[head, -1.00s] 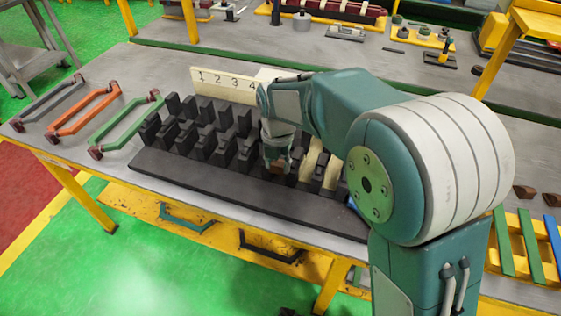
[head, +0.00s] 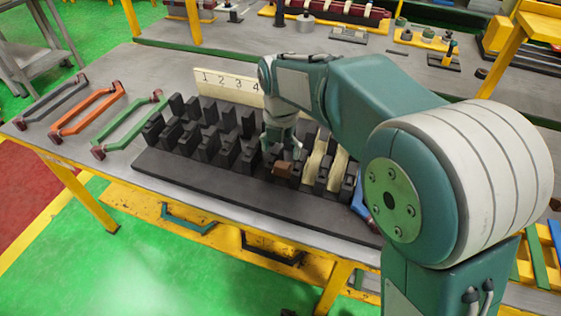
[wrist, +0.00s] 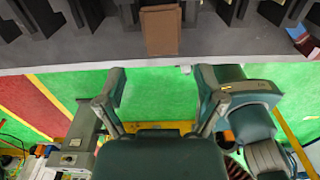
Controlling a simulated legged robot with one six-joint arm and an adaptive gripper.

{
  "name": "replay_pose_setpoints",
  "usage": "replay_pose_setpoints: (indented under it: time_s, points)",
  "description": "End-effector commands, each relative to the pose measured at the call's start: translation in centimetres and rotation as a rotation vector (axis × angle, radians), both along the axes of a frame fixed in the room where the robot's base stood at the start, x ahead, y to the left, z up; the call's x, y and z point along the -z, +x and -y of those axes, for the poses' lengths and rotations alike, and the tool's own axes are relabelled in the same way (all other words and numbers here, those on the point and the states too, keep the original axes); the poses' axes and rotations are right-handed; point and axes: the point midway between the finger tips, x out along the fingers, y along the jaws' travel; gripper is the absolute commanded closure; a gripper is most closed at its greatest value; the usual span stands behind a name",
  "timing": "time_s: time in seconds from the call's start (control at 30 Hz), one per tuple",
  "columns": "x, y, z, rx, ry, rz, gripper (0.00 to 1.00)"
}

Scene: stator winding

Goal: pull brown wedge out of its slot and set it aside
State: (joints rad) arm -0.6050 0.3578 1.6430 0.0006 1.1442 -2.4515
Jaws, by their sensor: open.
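The brown wedge (head: 283,169) shows at the front of the black slotted block (head: 230,184), near the column of slots left of the cream strips. In the wrist view, the wedge (wrist: 161,30) juts from the block's edge at top centre; whether its other end is still in a slot is hidden. My gripper (head: 283,150) is just above and behind the wedge in the head view. In the wrist view my gripper (wrist: 161,75) is open, with its two fingers spread apart and nothing between them. The wedge lies beyond the fingertips, apart from them.
Cream strips (head: 316,160) lie in slots right of the wedge. A numbered board (head: 228,86) stands behind the block. Grey, orange (head: 87,112) and green handles lie at the left of the table. Bare tabletop (head: 115,165) shows left of the block.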

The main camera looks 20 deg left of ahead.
Motion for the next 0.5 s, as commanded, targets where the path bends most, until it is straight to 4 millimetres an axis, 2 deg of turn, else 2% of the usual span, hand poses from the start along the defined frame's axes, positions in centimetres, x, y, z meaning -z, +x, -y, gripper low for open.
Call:
replay_pose_setpoints:
  time_s: [0.03, 0.2, 0.33, 0.5]
  points:
    - [-1.2, 0.1, 0.0, 0.000, 0.003, 0.003, 0.12]
    - [-4.3, 0.1, 0.0, 0.000, 0.002, 0.002, 0.12]
    - [-5.7, 0.1, 0.0, 0.000, 0.000, 0.000, 0.12]
    - [-6.2, 0.1, 0.0, 0.000, -0.001, -0.002, 0.12]
